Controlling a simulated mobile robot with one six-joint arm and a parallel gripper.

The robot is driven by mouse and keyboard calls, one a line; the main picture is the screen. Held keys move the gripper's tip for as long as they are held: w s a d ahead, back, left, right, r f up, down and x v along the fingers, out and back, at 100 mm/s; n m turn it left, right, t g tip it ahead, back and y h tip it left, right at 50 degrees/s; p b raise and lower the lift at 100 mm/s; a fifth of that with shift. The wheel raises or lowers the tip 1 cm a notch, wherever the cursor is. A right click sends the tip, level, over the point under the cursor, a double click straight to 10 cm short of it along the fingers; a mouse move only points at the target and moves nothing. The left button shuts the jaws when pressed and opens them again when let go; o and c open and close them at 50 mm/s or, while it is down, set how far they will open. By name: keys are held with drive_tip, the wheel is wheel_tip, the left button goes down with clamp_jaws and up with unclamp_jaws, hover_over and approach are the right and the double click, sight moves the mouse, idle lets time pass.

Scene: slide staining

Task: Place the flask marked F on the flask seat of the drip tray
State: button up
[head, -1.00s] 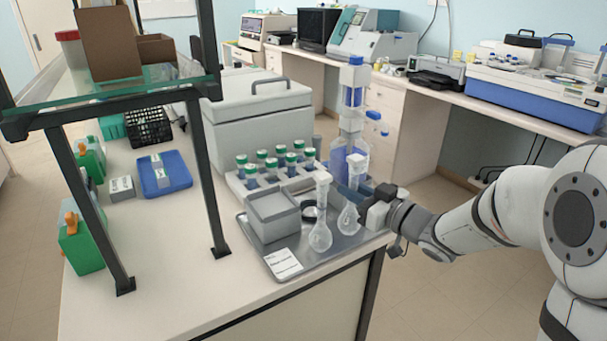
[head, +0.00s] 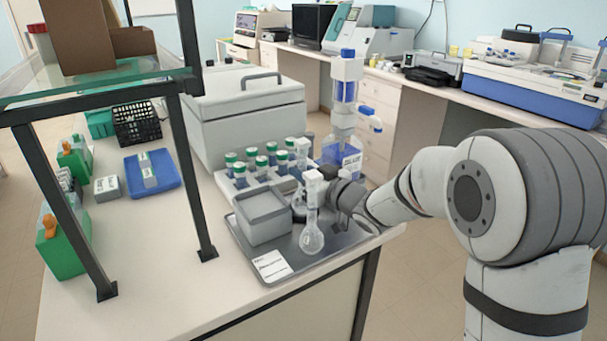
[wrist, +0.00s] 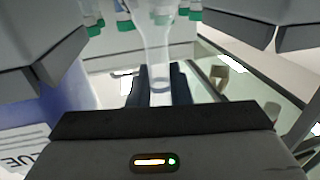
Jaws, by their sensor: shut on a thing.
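My gripper (head: 336,188) is shut on the neck of a clear glass flask; its neck (wrist: 157,55) shows between the jaws in the wrist view. No F mark is readable on either flask.
A grey box (head: 262,222) and a white label card (head: 271,266) are on the tray. A rack of green-capped tubes (head: 232,172) and a blue-filled dispenser bottle (head: 343,110) stand behind. The black shelf frame (head: 195,170) is at left; clear bench lies in front of it.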

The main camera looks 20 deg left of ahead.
drive_tip(key=shift+f+b, duration=0.35)
drive_tip(key=shift+b, duration=0.05)
drive_tip(key=o, duration=0.7)
drive_tip(key=shift+r, duration=0.1)
drive_tip(key=shift+o, duration=0.2)
drive_tip(key=shift+d+r+p, duration=0.1)
drive_tip(key=shift+r+p, duration=0.4)
drive_tip(key=shift+p, duration=0.05)
drive_tip(key=v, duration=1.2)
drive_tip(key=shift+f, duration=0.15)
